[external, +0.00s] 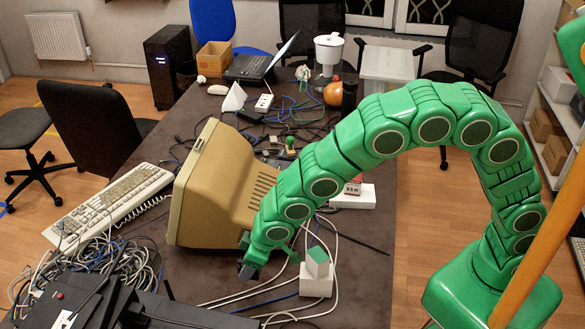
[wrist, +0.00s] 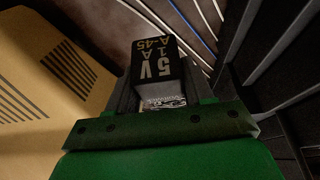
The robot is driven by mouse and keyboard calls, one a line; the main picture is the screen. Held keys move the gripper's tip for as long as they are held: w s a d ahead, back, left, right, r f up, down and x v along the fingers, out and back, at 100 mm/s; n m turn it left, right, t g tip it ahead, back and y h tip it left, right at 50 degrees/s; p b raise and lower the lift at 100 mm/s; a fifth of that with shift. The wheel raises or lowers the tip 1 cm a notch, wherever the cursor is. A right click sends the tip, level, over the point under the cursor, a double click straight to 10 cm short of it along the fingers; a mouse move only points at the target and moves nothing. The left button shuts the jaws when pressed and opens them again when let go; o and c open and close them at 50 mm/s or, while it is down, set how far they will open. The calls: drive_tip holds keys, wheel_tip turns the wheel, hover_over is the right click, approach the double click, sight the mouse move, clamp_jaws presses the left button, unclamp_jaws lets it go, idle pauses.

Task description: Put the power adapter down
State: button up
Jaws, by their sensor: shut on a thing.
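The power adapter (wrist: 158,65) is a small black block with "5V 1A A-45" printed on it and a pale side face. In the wrist view it sits between the jaws of my gripper (wrist: 160,85), which is shut on it. In the external view my gripper (external: 250,268) hangs low over the near part of the brown table (external: 365,262), just right of the beige monitor. The adapter is hard to make out there, a dark shape at the fingertips. I cannot tell whether it touches the table.
The beige monitor (external: 215,195) stands close on the left. White cables (external: 290,312) and black equipment (external: 150,308) lie nearby. A keyboard (external: 110,205) is at far left. Bare table shows at right.

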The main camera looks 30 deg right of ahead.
sight(241, 261)
wheel_tip(241, 261, up, 6)
drive_tip(key=shift+f, duration=0.1)
drive_tip(key=w+d+m, duration=0.1)
drive_tip(key=w+d, duration=0.2)
drive_tip(key=w+d+m, duration=0.1)
drive_tip(key=w+d, duration=0.3)
drive_tip(key=w+d+m+h, duration=0.1)
drive_tip(key=w+d, duration=0.3)
drive_tip(key=shift+d+f+t, duration=0.15)
drive_tip(key=shift+f+t, duration=0.1)
drive_tip(key=shift+t, duration=0.05)
drive_tip(key=w+d+m+h, duration=0.1)
drive_tip(key=w+d+m, duration=0.3)
drive_tip(key=d, duration=1.1)
drive_tip(key=w+d+m+h, duration=0.25)
drive_tip(key=w+d, duration=0.25)
drive_tip(key=d, duration=1)
drive_tip(key=w+d+m+h, duration=0.1)
drive_tip(key=w+d+m, duration=0.3)
drive_tip(key=d, duration=1)
drive_tip(key=w+f, duration=1.2)
drive_tip(key=f, duration=0.1)
drive_tip(key=shift+w+a+f, duration=0.1)
drive_tip(key=shift+w+f, duration=0.15)
drive_tip(key=shift+w, duration=0.1)
drive_tip(key=shift+w+f+y, duration=0.25)
drive_tip(key=shift+w+f, duration=0.3)
drive_tip(key=shift+f, duration=1.75)
drive_tip(key=shift+f, duration=0.15)
